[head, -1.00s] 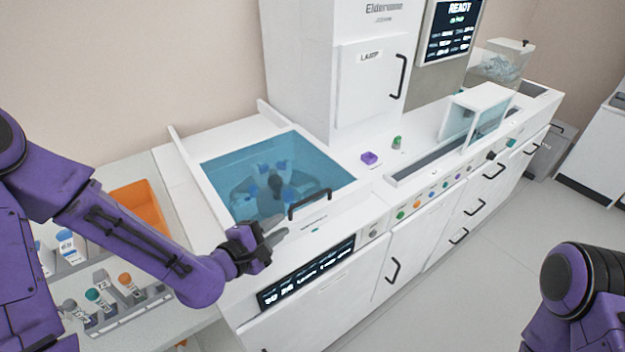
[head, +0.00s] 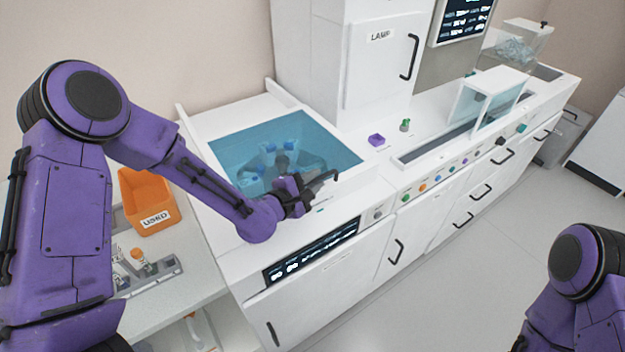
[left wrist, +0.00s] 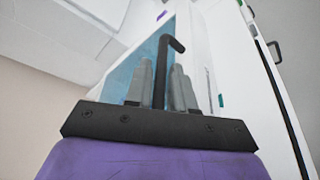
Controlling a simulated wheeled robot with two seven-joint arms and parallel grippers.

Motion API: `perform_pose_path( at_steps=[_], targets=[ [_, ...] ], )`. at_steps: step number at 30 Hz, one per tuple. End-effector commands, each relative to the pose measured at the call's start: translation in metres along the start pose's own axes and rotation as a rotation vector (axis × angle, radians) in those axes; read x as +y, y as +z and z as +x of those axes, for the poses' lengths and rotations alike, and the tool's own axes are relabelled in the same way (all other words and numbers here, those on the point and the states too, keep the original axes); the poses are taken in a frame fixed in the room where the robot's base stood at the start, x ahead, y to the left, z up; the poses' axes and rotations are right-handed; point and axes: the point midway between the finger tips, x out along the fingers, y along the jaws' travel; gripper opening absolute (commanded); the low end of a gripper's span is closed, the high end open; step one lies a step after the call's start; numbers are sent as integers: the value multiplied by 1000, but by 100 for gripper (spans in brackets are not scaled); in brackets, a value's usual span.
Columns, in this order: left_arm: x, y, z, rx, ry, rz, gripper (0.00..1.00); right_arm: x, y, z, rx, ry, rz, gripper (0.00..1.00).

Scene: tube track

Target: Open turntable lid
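The turntable lid (head: 330,147) is a see-through blue panel lying flat over the square well at the back left of the bench. The rotor with blue parts shows through it, partly hidden by my left arm. Its black bar handle (head: 331,174) is at the front edge. My left gripper (head: 314,184) is at this handle. In the left wrist view the handle (left wrist: 163,65) lies between the two grey fingers (left wrist: 162,85); I cannot tell whether they press on it. My right gripper is out of view; only my right arm shows at lower right.
A white cabinet marked LAMP (head: 378,60) stands behind the lid's right side. A purple block (head: 376,140) and a green item (head: 405,125) sit on the bench to the right. An orange USED bin (head: 147,203) and a tube rack (head: 150,274) are at left.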

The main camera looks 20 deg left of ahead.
Motion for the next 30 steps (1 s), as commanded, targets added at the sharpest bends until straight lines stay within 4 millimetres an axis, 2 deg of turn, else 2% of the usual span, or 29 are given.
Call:
perform_pose_path(
  at_steps=[1, 2, 10, 14, 20, 30],
  targets=[
    [0, 0, 0, 0, 0, 0, 10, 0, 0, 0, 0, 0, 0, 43],
    [0, 0, 0, 0, 0, 0, 0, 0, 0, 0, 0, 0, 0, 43],
    [2, -3, 1, 1, 0, 1, 0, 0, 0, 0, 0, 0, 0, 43],
    [10, -14, 5, 2, 3, 1, 0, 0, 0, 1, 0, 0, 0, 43],
    [36, -50, 20, 4, 8, -1, 0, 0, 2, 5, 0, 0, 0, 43],
    [93, -136, 52, 8, 9, 2, 0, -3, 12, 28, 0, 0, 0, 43]
  ],
)
